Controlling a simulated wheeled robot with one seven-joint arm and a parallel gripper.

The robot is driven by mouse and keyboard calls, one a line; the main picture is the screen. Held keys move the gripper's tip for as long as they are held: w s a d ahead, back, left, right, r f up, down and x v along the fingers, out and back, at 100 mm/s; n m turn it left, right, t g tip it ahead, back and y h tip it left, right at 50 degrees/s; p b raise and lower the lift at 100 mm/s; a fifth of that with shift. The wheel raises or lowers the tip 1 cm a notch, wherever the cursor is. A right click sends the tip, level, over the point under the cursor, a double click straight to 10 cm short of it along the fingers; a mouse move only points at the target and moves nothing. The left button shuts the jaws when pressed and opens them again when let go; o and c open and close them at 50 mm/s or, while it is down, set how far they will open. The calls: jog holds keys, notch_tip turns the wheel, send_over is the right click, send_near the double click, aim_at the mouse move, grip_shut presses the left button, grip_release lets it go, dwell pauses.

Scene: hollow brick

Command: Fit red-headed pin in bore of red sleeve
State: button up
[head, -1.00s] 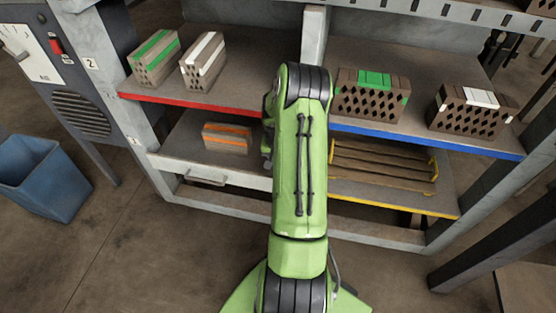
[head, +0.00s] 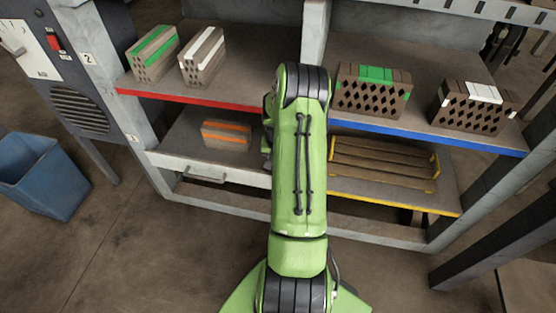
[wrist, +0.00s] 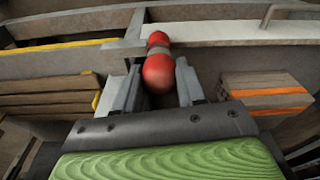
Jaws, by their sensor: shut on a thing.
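In the wrist view, my gripper (wrist: 158,88) is shut on a rounded red piece, which looks like the head of the red-headed pin (wrist: 158,73). Beyond this red head is a short grey-brown band, then a second, smaller red part (wrist: 158,38). I cannot tell whether that part belongs to the pin or is the red sleeve. No bore can be made out. In the head view my green arm hides the gripper and the pin, in front of the middle post of the shelves.
Bricks with green (head: 153,53) and white (head: 203,56) stripes stand on the red-edged shelf (head: 190,99). Hollow bricks (head: 371,101) (head: 472,119) stand on the blue-edged shelf. An orange-striped brick (head: 226,141) and a slatted rack (head: 383,164) are below. A blue bin (head: 42,178) stands left.

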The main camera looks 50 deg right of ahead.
jog(key=shift+f, duration=0.35)
jog(key=o, duration=1.2)
jog(key=r+p, duration=0.1)
jog(key=r, duration=0.4)
jog(key=a+r+p, duration=0.1)
jog(key=r+p, duration=0.1)
jog(key=r, duration=0.3)
jog(key=s+r+p, duration=0.1)
jog(key=r, duration=0.4)
jog(key=shift+a+r+p, duration=0.35)
